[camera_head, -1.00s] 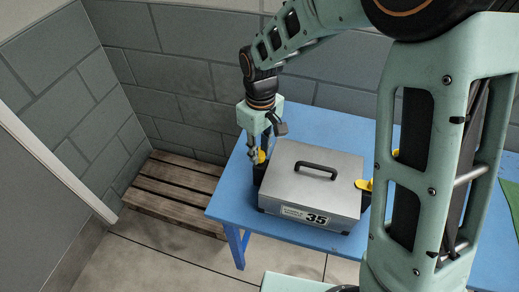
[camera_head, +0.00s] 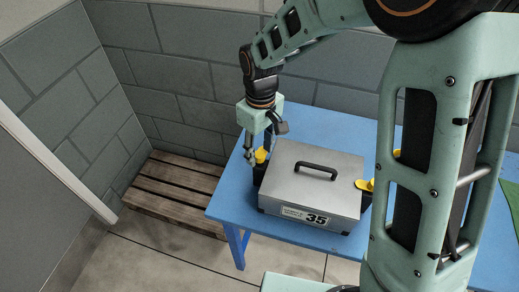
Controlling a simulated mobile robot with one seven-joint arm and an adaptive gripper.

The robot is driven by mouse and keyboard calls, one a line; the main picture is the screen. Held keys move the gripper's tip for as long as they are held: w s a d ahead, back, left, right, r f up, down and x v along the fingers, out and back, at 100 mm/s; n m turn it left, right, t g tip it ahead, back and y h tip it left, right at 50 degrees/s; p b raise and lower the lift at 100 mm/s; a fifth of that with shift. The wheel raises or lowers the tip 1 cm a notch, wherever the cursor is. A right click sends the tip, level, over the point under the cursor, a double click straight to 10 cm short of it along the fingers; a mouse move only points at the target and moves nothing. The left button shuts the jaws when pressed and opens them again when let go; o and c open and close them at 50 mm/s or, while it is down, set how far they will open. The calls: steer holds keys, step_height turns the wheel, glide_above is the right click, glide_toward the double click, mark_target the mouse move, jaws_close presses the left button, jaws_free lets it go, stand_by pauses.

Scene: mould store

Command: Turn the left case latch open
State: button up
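The case (camera_head: 312,188) is a grey metal box with a dark handle (camera_head: 316,171) on its lid and a label reading 35 on its front. It sits on the blue table. Its left latch (camera_head: 261,155) is yellow and sits on a dark mount at the left side, partly hidden by my gripper. My gripper (camera_head: 260,152) points down there with its two fingers apart, one on either side of the yellow part. I cannot tell whether they press on it. The right latch (camera_head: 364,185) is also yellow and sticks out at the case's right side.
The blue table (camera_head: 340,120) has free room behind the case. A wooden pallet (camera_head: 175,195) lies on the floor to the left. Grey block walls (camera_head: 180,70) stand close behind and to the left. A green surface (camera_head: 511,200) shows at the right edge.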

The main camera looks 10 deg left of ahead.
mark_target(260, 153)
step_height(260, 153, up, 12)
steer(key=shift+f, duration=0.15)
steer(key=shift+w, duration=0.15)
stand_by(0.4)
